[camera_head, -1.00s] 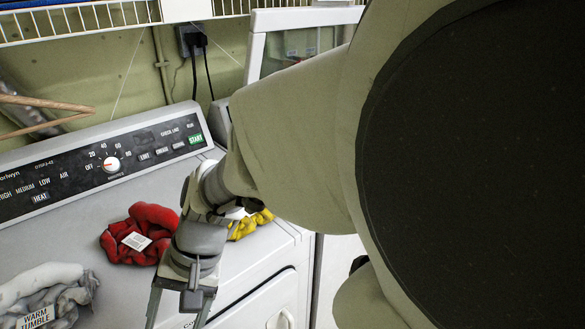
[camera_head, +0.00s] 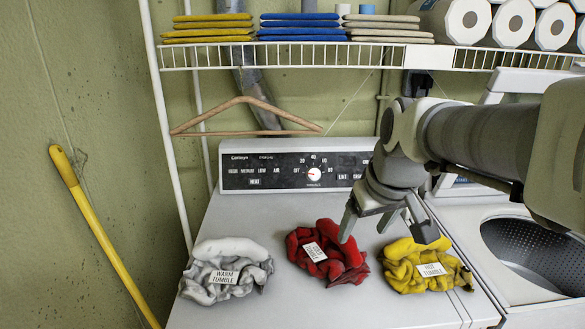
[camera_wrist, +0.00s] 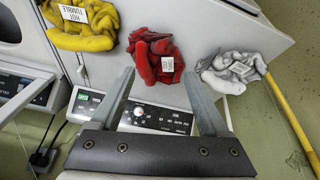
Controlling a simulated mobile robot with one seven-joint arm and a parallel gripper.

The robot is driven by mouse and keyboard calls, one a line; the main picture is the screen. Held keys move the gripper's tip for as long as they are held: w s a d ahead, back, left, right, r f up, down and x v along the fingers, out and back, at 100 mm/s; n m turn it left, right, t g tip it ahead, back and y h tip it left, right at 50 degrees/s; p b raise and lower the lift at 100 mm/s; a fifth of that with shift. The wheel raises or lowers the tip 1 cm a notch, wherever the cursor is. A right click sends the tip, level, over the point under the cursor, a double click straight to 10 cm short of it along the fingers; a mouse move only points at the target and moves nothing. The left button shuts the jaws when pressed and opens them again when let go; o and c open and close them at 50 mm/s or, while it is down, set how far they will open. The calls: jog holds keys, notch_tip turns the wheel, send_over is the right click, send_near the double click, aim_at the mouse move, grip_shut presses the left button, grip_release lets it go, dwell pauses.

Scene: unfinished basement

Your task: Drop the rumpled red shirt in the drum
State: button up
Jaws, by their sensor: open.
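The rumpled red shirt (camera_head: 318,258) lies on the white dryer top (camera_head: 240,310), between a grey-white garment and a yellow one, with a white label on it. It also shows in the wrist view (camera_wrist: 150,58), just beyond my fingertips. My gripper (camera_head: 387,230) is open and empty, above the dryer top between the red and yellow garments. In the wrist view my gripper (camera_wrist: 158,74) has its fingers spread, apart from the shirt. The perforated metal drum (camera_head: 535,250) sits in the open washer at the right, partly hidden by my arm.
The grey-white garment (camera_head: 224,275) has a "Warm Tumble" label; the yellow garment (camera_head: 415,268) reads "Hot Tumble". The dryer's control panel (camera_head: 290,170) stands behind. A wire shelf (camera_head: 300,57) and a wooden hanger (camera_head: 250,110) are above. A yellow pole (camera_head: 95,225) leans at left.

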jog(key=w+d+f+n+y+p, duration=0.1)
jog(key=w+d+n+p, duration=0.15)
jog(key=w, duration=1.05)
send_near(328, 245)
jog(key=shift+m+g, duration=0.25)
jog(key=shift+g, duration=0.05)
jog(key=shift+w+d+f, duration=0.25)
jog(key=shift+w+f, duration=0.55)
jog(key=shift+f, duration=0.05)
jog(key=shift+w+d+f, duration=0.2)
jog(key=shift+w+f, duration=0.6)
jog(key=shift+f, duration=0.05)
jog(key=shift+w+d+f, duration=0.25)
jog(key=shift+w+f, duration=0.6)
grip_shut()
